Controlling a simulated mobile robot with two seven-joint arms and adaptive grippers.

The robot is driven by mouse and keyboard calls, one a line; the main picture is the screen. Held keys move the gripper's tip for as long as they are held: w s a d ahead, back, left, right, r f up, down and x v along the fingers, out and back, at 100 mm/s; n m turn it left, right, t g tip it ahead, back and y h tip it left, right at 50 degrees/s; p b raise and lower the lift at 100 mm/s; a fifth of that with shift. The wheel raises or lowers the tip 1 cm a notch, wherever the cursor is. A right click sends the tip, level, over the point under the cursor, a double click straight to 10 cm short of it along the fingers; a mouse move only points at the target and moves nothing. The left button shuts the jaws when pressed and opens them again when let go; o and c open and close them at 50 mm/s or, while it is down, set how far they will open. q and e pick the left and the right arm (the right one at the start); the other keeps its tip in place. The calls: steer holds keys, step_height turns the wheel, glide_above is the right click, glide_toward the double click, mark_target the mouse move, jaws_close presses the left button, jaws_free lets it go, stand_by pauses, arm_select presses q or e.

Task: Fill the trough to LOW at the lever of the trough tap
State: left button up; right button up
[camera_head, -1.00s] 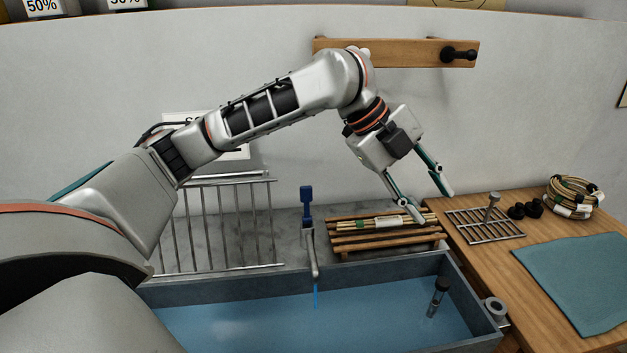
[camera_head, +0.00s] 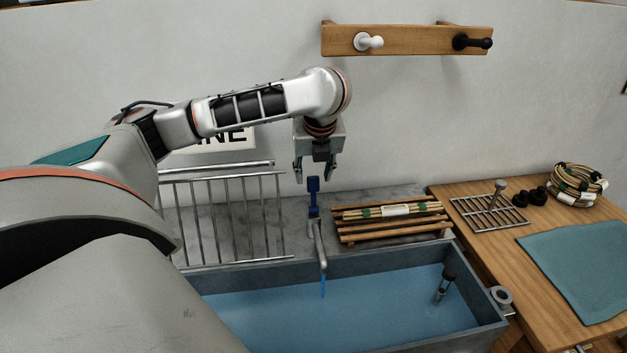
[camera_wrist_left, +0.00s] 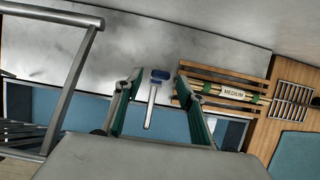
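The trough (camera_head: 225,284) is grey and holds blue water (camera_head: 370,307). The trough tap (camera_head: 318,245) stands at its back edge, with a thin blue stream (camera_head: 323,286) running down from the spout. Its blue lever (camera_head: 313,192) stands upright on top. My left gripper (camera_head: 313,177) points down, open and empty, just above or behind the lever. In the left wrist view the blue lever (camera_wrist_left: 160,74) lies between the open fingers; contact cannot be told. A dark-capped upright gauge (camera_head: 446,284) stands in the water at the right; its marks are unreadable. My right gripper is out of view.
A slatted wooden rack (camera_head: 388,231) with a cane bundle labelled MEDIUM (camera_wrist_left: 233,93) is right of the tap. A metal rail rack (camera_head: 225,215) stands left. The bench (camera_head: 480,245) at right holds a coil (camera_head: 577,184), a grid and a teal mat (camera_head: 585,270).

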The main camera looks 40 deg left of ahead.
mark_target(312, 177)
arm_select(q)
steer(key=shift+x, duration=1.8)
jaws_close()
steer(key=shift+w+a+f+g+h, duration=0.2)
steer(key=shift+w+a+g+h, duration=0.35)
steer(key=shift+a+g+h, duration=0.15)
steer(key=shift+w+a+f+g+h, duration=0.35)
steer(key=shift+a+g+h, duration=0.15)
steer(key=shift+h, duration=0.25)
steer(key=shift+w+a+f+g+h, duration=0.3)
steer(key=shift+w+a+g+h, duration=0.1)
steer(key=shift+g+h, duration=0.3)
jaws_free()
